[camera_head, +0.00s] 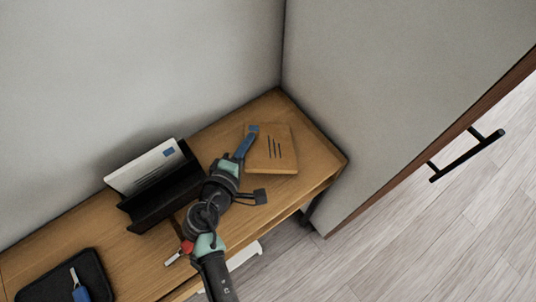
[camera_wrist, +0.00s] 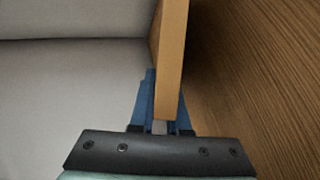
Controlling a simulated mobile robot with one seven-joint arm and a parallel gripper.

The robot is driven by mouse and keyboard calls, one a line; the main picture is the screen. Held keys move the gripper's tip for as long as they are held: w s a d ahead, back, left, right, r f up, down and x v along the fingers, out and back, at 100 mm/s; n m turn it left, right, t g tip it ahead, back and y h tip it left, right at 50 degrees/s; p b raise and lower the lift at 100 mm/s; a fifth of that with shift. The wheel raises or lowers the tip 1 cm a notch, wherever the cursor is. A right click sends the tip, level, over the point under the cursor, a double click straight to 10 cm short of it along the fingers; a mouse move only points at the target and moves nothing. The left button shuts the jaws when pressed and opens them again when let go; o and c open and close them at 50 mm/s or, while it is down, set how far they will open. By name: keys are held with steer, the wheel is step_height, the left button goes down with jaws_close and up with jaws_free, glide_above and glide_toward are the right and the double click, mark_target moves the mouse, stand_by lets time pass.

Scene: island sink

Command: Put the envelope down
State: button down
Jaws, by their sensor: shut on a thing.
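A tan, thick envelope (camera_head: 280,158) with dark lines on its face is at the right end of the wooden table (camera_head: 315,158). My gripper (camera_head: 247,140) is shut on its left edge. In the wrist view the envelope (camera_wrist: 172,60) shows edge-on between the blue fingers of my gripper (camera_wrist: 160,112). Its broad face is turned up in the head view, over the table top. I cannot tell whether it touches the wood or is slightly above it.
A black letter holder (camera_head: 168,203) with a white letter (camera_head: 146,169) stands left of my gripper. A dark tray (camera_head: 60,283) with a key and blue tag (camera_head: 80,291) lies at the lower left. Grey walls close off the back and right.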

steer(key=c, duration=1.1)
jaws_free()
steer(key=shift+o, duration=0.2)
steer(key=shift+p+v, duration=1.35)
steer(key=shift+v, duration=2.7)
step_height(320, 180, up, 7)
steer(key=s+p, duration=0.2)
steer(key=p, duration=0.4)
steer(key=shift+s+a, duration=0.3)
steer(key=shift+a, duration=0.2)
